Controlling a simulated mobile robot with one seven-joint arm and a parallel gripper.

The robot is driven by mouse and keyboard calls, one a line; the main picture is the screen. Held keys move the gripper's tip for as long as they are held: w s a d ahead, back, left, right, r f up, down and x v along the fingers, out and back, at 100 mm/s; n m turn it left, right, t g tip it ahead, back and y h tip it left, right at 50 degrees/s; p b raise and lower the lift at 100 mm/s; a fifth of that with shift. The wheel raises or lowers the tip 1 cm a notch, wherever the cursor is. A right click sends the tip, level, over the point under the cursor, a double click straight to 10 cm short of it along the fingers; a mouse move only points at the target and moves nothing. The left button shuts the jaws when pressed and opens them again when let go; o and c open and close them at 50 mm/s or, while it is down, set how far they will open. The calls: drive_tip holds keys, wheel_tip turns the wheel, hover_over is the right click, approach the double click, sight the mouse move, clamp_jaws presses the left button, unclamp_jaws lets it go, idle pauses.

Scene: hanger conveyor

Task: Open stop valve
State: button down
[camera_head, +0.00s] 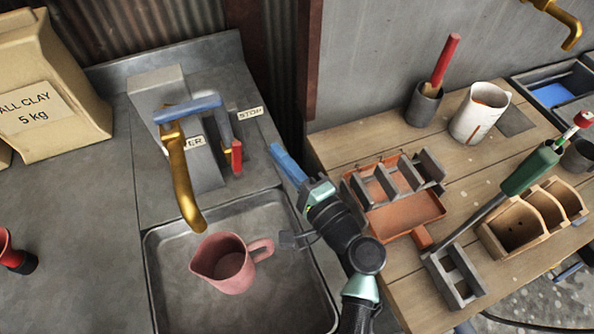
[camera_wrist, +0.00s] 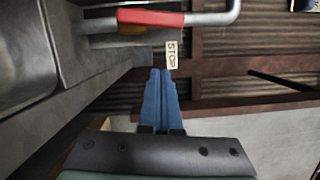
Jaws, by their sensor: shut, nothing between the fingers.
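The stop valve shows as a small red handle (camera_head: 237,157) on a grey pipe at the back of the sink, beside a STOP label (camera_head: 250,113). In the wrist view the red handle (camera_wrist: 150,19) lies near the top edge, on a grey bar, with the STOP label (camera_wrist: 171,55) just below it. My gripper (camera_head: 274,147) has blue fingers, shut and empty, to the right of the red handle and apart from it. In the wrist view my gripper (camera_wrist: 162,72) points toward the label.
A gold tap (camera_head: 182,185) with a blue lever (camera_head: 187,107) stands left of the valve. A pink jug (camera_head: 225,265) stands in the metal sink (camera_head: 180,315). A wooden bench (camera_head: 350,145) with trays and cups is at right. Paper clay bags (camera_head: 75,90) stand at left.

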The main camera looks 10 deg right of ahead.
sight(236, 154)
drive_tip(key=shift+w+a+r+p, duration=0.1)
drive_tip(key=shift+a+p, duration=0.15)
drive_tip(key=shift+a, duration=0.5)
drive_tip(key=shift+s+a+r+p, duration=0.1)
drive_tip(key=shift+a+p, duration=0.1)
drive_tip(key=shift+a, duration=0.5)
drive_tip(key=shift+w+a+r+p, duration=0.1)
drive_tip(key=shift+a+p, duration=0.15)
drive_tip(key=shift+a, duration=0.5)
drive_tip(key=shift+a+r+n, duration=0.15)
drive_tip(key=shift+a+n, duration=0.25)
drive_tip(key=shift+a, duration=0.2)
